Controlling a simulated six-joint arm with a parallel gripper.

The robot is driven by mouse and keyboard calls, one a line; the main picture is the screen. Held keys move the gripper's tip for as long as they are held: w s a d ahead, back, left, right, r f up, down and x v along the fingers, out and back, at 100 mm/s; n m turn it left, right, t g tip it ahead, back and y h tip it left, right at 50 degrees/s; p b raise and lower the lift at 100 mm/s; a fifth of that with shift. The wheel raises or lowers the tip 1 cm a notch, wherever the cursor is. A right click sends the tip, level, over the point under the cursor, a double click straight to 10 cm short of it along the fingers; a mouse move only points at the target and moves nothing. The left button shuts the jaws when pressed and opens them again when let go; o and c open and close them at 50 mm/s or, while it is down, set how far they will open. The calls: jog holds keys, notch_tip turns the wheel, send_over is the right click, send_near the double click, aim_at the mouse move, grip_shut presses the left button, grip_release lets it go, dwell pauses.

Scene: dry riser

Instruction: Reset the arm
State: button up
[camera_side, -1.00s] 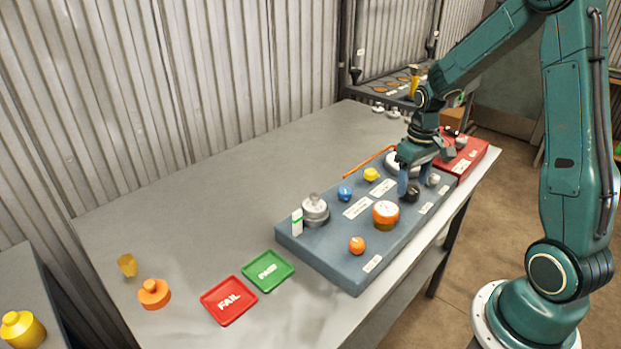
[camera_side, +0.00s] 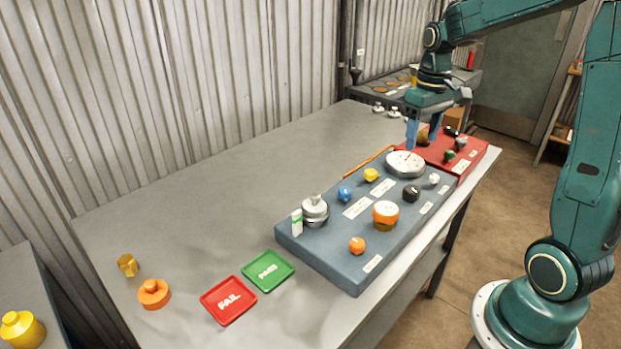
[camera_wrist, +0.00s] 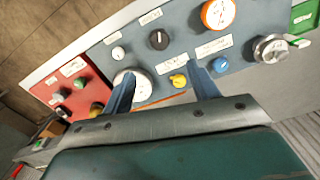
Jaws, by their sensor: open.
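My gripper (camera_side: 422,136) is open and empty, raised above the far end of the blue-grey panel (camera_side: 330,262) and near the red box (camera_side: 470,160). In the wrist view my gripper (camera_wrist: 162,98) shows its two blue fingers apart, with nothing held between them. The panel carries a white dial gauge (camera_side: 405,163), a black knob (camera_side: 411,193), an orange-topped knob (camera_side: 386,211), an orange knob (camera_side: 357,245), a blue knob (camera_side: 345,193), a yellow knob (camera_side: 371,174) and a silver fitting (camera_side: 315,210).
A red FAIL tray (camera_side: 229,300) and a green PASS tray (camera_side: 268,271) lie on the grey table (camera_side: 180,215). An orange cap (camera_side: 154,294) and a brass piece (camera_side: 128,265) stand at the left. The table's back middle is clear. A corrugated wall runs behind.

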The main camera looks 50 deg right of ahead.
dwell(0.3)
jog(key=s+a+r+n+t, duration=0.1)
jog(key=s+a+r+t, duration=0.1)
jog(key=s+a, duration=0.5)
jog(key=s+a+r+n+t, duration=0.1)
jog(key=s+a+r+t, duration=0.2)
jog(key=s+a, duration=0.4)
jog(key=shift+s+a+r+n+t, duration=0.25)
jog(key=shift+a+r, duration=0.25)
jog(key=shift+a, duration=1.5)
jog(key=shift+w, duration=0.2)
jog(key=w+d+f+g, duration=0.2)
jog(key=w+d+f, duration=0.1)
jog(key=w+d, duration=0.4)
jog(key=w+d+f+n+g, duration=0.1)
jog(key=w+d+f+g, duration=0.2)
jog(key=w+d, duration=0.3)
jog(key=d, duration=0.5)
jog(key=shift+w, duration=0.4)
